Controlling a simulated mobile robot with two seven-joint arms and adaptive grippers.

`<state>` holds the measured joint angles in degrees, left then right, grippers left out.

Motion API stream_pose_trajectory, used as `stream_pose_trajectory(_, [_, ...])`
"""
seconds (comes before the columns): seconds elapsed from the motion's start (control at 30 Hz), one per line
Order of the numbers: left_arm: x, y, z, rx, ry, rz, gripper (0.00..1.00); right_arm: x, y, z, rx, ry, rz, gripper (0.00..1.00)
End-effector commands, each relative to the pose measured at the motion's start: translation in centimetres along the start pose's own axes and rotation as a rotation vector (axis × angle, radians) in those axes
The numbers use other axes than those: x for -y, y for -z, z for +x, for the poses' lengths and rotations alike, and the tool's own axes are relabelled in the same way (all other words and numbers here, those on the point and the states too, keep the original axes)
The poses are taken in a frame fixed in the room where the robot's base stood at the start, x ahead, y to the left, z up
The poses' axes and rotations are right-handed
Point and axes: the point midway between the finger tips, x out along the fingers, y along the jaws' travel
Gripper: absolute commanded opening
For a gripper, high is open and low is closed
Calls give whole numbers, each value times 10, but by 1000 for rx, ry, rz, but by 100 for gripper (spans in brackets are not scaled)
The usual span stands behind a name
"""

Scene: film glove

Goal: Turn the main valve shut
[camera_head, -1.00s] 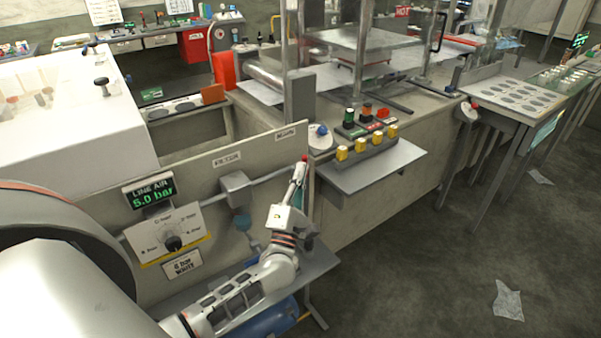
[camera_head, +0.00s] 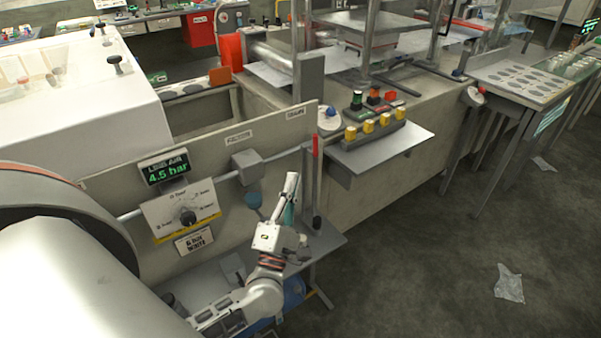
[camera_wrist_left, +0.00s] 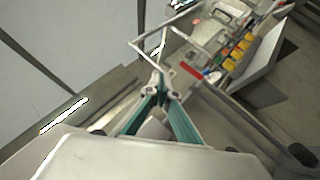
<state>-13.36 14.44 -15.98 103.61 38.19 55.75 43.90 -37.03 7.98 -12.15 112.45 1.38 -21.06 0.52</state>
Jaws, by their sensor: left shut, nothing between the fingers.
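The air panel (camera_head: 205,170) carries a pipe run with a red-handled lever (camera_head: 315,146) at its right end. The lever stands about upright, and its red part also shows in the wrist view (camera_wrist_left: 190,71). I cannot tell for sure that this lever is the main valve. The display (camera_head: 166,168) reads "LINE AIR 4.5 bar". My right gripper is not in view.
A grey filter box (camera_head: 247,166) sits on the pipe left of my gripper. A shelf (camera_head: 322,243) juts out below the panel. A bench with yellow buttons (camera_head: 368,126) stands right of the panel. Open floor (camera_head: 430,250) lies right; crumpled film (camera_head: 509,283) lies there.

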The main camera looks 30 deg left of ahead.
Motion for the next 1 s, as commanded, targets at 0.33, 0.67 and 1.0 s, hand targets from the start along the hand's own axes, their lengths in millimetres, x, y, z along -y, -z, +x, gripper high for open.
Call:
stream_pose_trajectory(0.33, [26, 0, 7, -117, -166, 665, 0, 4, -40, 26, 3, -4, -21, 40])
stream_pose_trajectory(0.67, [77, -9, -4, -327, -189, 1501, 0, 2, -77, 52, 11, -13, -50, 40])
stream_pose_trajectory(1.0, [112, -22, -15, -449, -126, 2013, 0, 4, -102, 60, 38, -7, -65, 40])
